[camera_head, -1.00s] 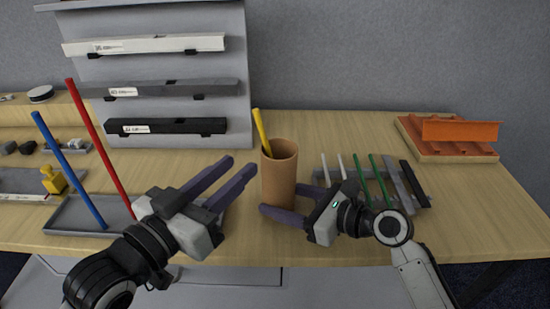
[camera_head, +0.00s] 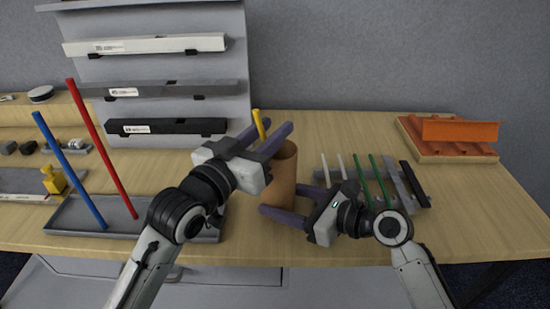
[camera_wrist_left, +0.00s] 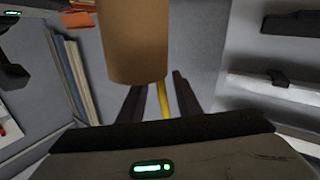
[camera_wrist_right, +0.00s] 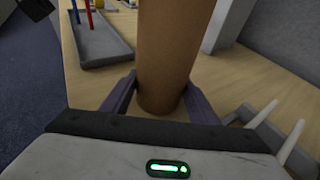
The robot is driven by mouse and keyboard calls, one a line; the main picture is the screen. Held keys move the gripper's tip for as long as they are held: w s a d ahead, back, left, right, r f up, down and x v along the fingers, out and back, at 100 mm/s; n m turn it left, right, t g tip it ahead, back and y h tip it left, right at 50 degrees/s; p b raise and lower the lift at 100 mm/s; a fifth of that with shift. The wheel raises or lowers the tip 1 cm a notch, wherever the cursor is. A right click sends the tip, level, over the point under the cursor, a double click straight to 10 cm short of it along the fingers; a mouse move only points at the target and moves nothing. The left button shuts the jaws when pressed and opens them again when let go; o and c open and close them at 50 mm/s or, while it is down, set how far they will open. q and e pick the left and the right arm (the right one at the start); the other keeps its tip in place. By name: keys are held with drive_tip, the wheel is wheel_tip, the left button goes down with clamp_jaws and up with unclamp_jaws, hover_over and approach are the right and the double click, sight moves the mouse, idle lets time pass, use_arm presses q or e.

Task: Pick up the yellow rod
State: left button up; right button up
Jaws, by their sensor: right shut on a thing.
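The yellow rod (camera_head: 259,124) leans in a brown cup (camera_head: 278,185), its upper end above the rim. My left gripper (camera_head: 267,130) is open at the rod beside the cup's top. In the left wrist view the rod (camera_wrist_left: 163,100) shows between the two fingers, with a gap on each side, and the cup (camera_wrist_left: 133,45) is beyond them. My right gripper (camera_head: 280,200) is shut on the cup, one finger on each side. The right wrist view shows the cup (camera_wrist_right: 165,75) between those fingers. The rod's lower part is hidden inside the cup.
A grey tray (camera_head: 75,238) with a blue rod (camera_head: 68,165) and a red rod (camera_head: 100,145) stands left. A rack with white and green rods (camera_head: 377,178) is right of the cup. An orange part (camera_head: 460,131) lies back right. Bare table lies behind the cup.

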use_arm(q)
clamp_jaws()
idle(0.3)
wheel_tip(320, 180, up, 18)
idle(0.4)
use_arm(e)
drive_tip(key=o, duration=0.9)
drive_tip(key=shift+c, duration=0.2)
